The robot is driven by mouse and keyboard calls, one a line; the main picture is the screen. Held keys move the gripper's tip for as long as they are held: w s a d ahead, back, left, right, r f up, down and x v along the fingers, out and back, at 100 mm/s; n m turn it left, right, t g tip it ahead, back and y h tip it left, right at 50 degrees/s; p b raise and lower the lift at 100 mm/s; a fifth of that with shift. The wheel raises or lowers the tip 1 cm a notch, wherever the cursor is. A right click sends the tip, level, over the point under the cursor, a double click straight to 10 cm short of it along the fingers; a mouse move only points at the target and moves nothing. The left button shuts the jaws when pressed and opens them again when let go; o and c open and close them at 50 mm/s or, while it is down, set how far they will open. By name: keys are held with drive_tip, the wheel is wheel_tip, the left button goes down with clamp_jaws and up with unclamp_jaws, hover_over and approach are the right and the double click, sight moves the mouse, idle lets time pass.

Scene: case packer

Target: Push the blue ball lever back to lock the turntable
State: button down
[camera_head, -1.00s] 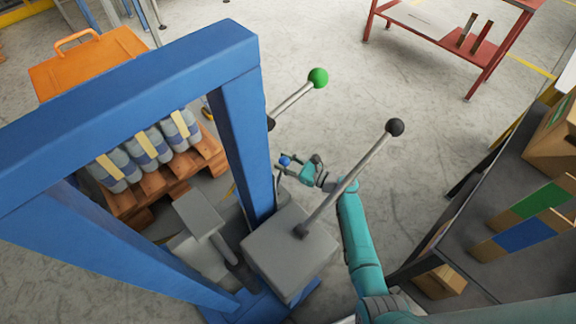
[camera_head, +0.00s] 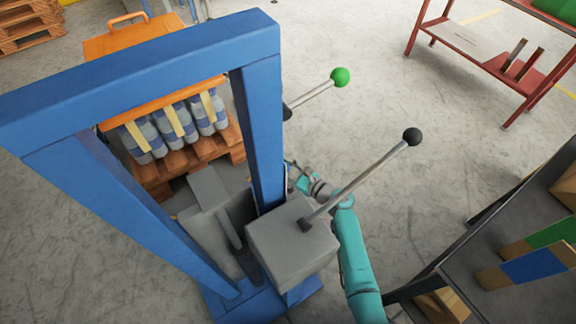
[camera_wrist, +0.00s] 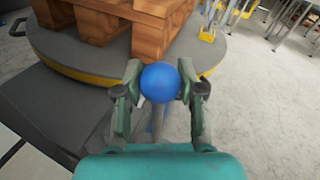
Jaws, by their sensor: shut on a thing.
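The blue ball (camera_wrist: 160,82) of the lever sits between the two fingers of my gripper (camera_wrist: 160,88) in the wrist view, and the fingers are shut on it. A grey lever rod (camera_wrist: 158,122) shows below the ball. The turntable (camera_wrist: 95,62) is a grey disc with a yellow edge behind the ball, with a wooden pallet (camera_wrist: 152,38) on it. In the head view my gripper (camera_head: 296,176) is beside the right post of the blue frame, which partly hides it. The blue ball is hidden there.
The blue frame (camera_head: 150,62) stands close to my gripper. A grey box (camera_head: 285,250) with a black-knobbed lever (camera_head: 411,137) and a green-knobbed lever (camera_head: 340,77) are near my arm. A red table (camera_head: 475,60) stands at the back right; open floor lies between.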

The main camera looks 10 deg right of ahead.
drive_tip(key=shift+s+f, duration=0.1)
drive_tip(key=c, duration=0.7)
unclamp_jaws()
drive_tip(key=v, duration=1.2)
